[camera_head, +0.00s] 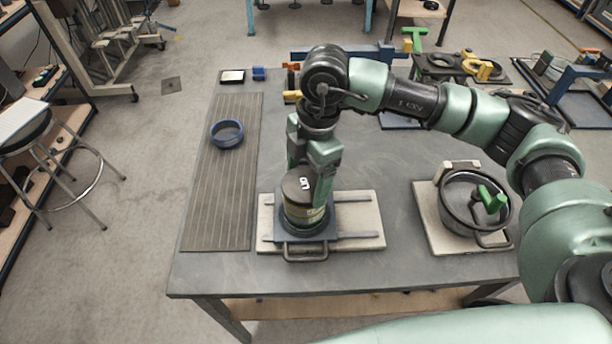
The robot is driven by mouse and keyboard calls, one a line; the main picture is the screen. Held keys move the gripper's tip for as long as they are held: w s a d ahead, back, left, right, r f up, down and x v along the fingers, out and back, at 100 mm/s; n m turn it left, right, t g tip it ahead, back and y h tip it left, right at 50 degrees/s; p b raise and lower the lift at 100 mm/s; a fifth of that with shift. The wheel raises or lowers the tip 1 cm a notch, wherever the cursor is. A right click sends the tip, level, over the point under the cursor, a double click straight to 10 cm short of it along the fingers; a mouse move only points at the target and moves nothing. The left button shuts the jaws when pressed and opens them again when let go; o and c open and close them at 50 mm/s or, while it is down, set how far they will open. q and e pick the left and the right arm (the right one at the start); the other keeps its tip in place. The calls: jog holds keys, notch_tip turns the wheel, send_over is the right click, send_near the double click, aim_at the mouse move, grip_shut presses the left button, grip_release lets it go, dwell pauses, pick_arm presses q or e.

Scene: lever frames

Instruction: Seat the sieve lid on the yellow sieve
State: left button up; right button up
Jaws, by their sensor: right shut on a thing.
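The yellow sieve (303,215) stands upright on a dark square base with a front handle, on a pale board at the middle of the table. A dark round lid (294,188) is at its top, with a small white mark. My right gripper (321,188) reaches down from above at the lid's right side and is shut on the lid. The fingers hide part of the lid and the sieve's right side. I cannot tell whether the lid sits fully flat on the sieve. My left gripper is not in view.
A blue ring (227,141) lies on a ribbed mat (215,205) at the left. A round metal pan (462,212) with a green handle stands on a board at the right. Fixtures and tools line the back edge. The front strip of the table is clear.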

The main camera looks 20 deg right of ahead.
jog(key=shift+f, duration=0.25)
jog(key=o, duration=1.5)
jog(key=shift+c, duration=0.2)
jog(key=shift+r, duration=0.1)
jog(key=r, duration=0.2)
jog(key=r+b, duration=0.1)
jog(key=r, duration=0.1)
jog(key=d+r+b, duration=0.1)
jog(key=r, duration=0.1)
jog(key=shift+w+r, duration=0.15)
jog(key=shift+r, duration=0.7)
jog(key=shift+f, duration=0.1)
